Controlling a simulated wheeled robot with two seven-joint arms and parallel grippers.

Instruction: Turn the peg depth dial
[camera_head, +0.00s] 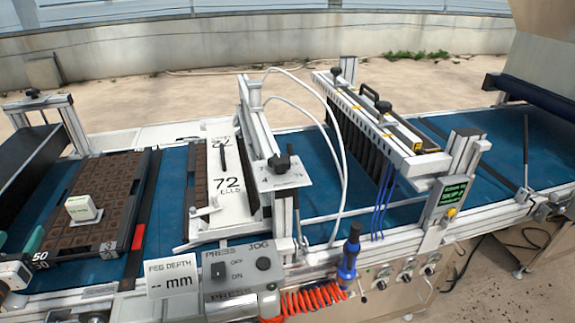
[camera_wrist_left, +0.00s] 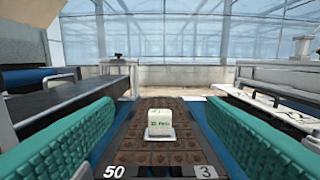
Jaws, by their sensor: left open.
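A black knob (camera_head: 281,163) stands on a pale plate with small markings (camera_head: 290,178), on the frame at the middle of the line; it looks like the peg depth dial. A white sign reading "PEG DEPTH -- mm" (camera_head: 172,276) stands at the front edge. My left gripper (camera_head: 18,241) is at the far left, well away from the knob, over the near left part of a seed tray. Its teal fingers are spread wide in the left wrist view (camera_wrist_left: 160,112), with nothing held. My right gripper is not in view.
The soil-filled tray (camera_head: 108,250) on the blue belt bears a small white block (camera_head: 82,208), which shows ahead between my fingers (camera_wrist_left: 160,123). A press/jog box (camera_head: 242,276), a blue-handled tool (camera_head: 348,258) and an orange coiled hose (camera_head: 305,301) line the front.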

